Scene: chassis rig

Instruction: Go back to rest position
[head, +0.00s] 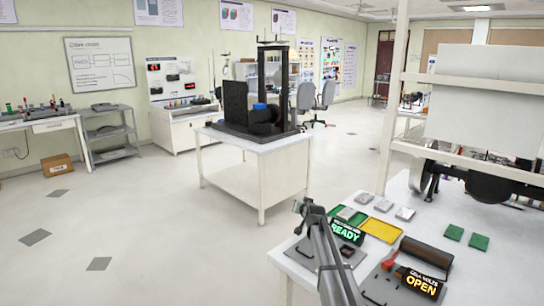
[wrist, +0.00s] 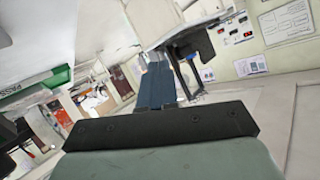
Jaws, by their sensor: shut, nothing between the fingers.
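My gripper (head: 300,206) is at the upper end of my grey arm in the head view, raised near the left edge of the white bench (head: 400,200). In the wrist view, my gripper (wrist: 157,78) shows as dark blue fingers closed together beyond a dark bar. Nothing is held between them. The wrist view is tilted, with the room at a slant behind the fingers.
On the bench are a lit READY sign (head: 347,231), an OPEN sign (head: 421,283), a yellow tray (head: 381,230), small grey pieces and two green plates (head: 454,232). A white frame (head: 470,160) stands at the right. Open floor (head: 130,220) lies left.

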